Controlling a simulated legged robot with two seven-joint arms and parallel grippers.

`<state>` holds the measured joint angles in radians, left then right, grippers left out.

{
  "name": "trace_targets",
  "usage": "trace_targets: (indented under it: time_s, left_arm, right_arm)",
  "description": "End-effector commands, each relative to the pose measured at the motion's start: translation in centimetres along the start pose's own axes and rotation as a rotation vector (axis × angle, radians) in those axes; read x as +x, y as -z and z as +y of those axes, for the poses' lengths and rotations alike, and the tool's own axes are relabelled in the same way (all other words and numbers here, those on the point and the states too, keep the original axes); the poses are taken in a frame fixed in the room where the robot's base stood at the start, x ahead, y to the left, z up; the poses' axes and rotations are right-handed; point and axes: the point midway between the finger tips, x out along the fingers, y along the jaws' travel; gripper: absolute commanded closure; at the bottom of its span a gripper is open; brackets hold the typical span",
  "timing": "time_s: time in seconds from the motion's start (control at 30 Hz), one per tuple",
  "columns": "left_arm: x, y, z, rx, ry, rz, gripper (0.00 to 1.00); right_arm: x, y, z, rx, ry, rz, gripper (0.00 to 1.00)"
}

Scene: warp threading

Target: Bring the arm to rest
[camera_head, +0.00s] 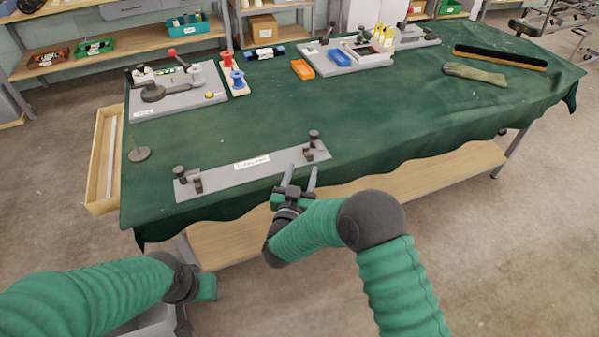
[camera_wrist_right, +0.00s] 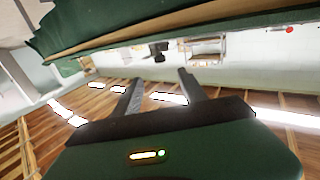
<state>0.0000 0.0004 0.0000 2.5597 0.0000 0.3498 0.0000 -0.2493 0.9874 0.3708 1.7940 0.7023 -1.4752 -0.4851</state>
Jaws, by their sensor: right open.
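My right arm comes in from the bottom right of the head view. My right gripper (camera_head: 301,180) is open and empty, with its two fingers apart near the front edge of the green-covered table (camera_head: 400,120). It is just right of and in front of a grey plate with dark posts (camera_head: 225,178). In the right wrist view the open fingers (camera_wrist_right: 158,88) show nothing between them. My left arm lies at the lower left of the head view, in front of the table; its gripper fingers cannot be made out.
A grey fixture board (camera_head: 180,103), red and blue spools (camera_head: 238,80), an orange tray (camera_head: 303,69), a glove (camera_head: 474,74) and a long brush (camera_head: 500,57) lie on the table. A wooden tray (camera_head: 100,185) is at its left side. The table's middle is clear.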

Motion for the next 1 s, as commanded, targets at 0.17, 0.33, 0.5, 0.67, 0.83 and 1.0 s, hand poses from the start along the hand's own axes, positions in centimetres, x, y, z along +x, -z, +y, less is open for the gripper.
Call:
trace_targets:
  time_s: [0.17, 0.33, 0.5, 0.67, 0.83, 1.0]
  left_arm:
    - [0.0, 0.0, 0.0, 0.000, 0.000, 0.000, 0.64]
    - [0.0, 0.0, 0.0, 0.000, 0.000, 0.000, 0.64]
    - [0.0, 0.0, 0.0, 0.000, 0.000, 0.000, 0.64]
    - [0.0, 0.0, 0.0, 0.000, 0.000, 0.000, 0.64]
    - [0.0, 0.0, 0.0, 0.000, 0.000, 0.000, 0.64]
    - [0.0, 0.0, 0.0, 0.000, 0.000, 0.000, 0.64]
  right_arm:
    - [-0.1, 0.1, -0.2, -0.001, 0.002, 0.001, 0.51]
    - [0.4, 1.1, -0.6, 0.006, 0.127, -0.090, 0.51]
    - [-2.9, 0.1, 3.0, -0.051, 0.350, -0.440, 0.51]
    - [-10.8, -2.7, 11.1, -0.125, 0.378, -0.830, 0.51]
    - [-18.2, -4.2, 17.9, -0.165, 0.317, -1.105, 0.51]
    - [-25.1, -4.7, 23.4, -0.185, 0.235, -1.318, 0.51]
